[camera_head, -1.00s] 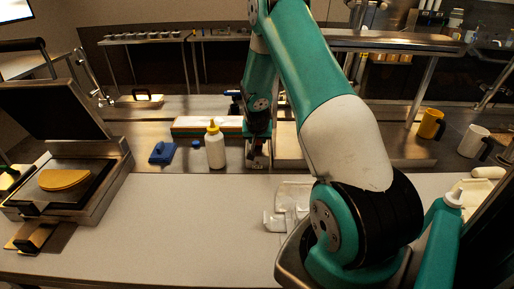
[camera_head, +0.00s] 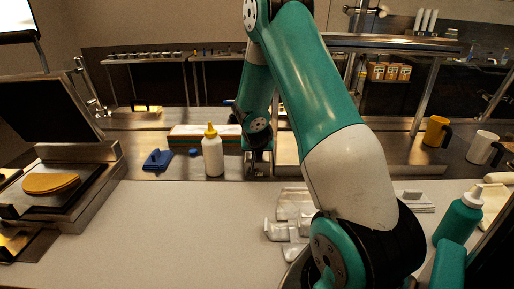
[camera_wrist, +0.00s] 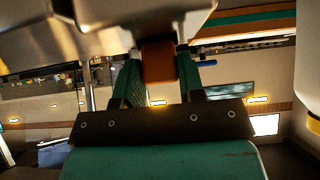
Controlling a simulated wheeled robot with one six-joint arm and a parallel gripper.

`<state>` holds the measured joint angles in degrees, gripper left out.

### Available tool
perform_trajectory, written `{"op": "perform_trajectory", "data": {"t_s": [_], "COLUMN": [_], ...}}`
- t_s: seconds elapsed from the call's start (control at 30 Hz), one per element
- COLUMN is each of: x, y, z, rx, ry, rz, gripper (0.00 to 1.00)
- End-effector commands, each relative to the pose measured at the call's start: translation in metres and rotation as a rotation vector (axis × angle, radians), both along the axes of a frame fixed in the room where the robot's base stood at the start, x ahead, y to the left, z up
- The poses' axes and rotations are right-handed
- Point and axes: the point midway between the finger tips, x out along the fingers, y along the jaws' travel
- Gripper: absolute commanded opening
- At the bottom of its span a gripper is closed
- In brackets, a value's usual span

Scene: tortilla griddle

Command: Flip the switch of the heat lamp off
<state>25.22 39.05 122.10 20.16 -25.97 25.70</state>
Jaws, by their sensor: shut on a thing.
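My gripper (camera_head: 257,165) reaches down near the back edge of the white counter, just right of a white squeeze bottle. The block meets a blurred, pale metal body (camera_wrist: 130,12) at the top of that view. I cannot tell whether the block is the lamp's switch. I cannot clearly make out the heat lamp in the head view, and my arm covers much of the middle.
A griddle press with a yellow tortilla (camera_head: 51,183) stands at the left. The white squeeze bottle (camera_head: 213,157) and a blue scraper (camera_head: 157,160) are left of my gripper. A yellow mug (camera_head: 436,131) and white mug (camera_head: 483,147) stand right.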

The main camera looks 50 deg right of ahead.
Motion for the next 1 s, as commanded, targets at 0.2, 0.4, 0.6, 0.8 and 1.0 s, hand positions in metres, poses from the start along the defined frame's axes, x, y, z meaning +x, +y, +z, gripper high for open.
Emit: {"op": "perform_trajectory", "data": {"t_s": [0.2, 0.4, 0.6, 0.8, 1.0], "x": [-0.001, 0.000, -0.004, -0.022, -0.046], "y": [-0.001, 0.000, 0.006, 0.028, 0.055], "z": [0.000, 0.000, 0.006, 0.031, 0.062], "rx": [-0.001, 0.000, -0.001, -0.002, -0.002], "ry": [0.003, 0.002, 0.000, -0.004, -0.004], "rz": [-0.002, 0.000, 0.002, 0.004, 0.004], "gripper": [0.62, 0.62, 0.62, 0.62, 0.62]}}
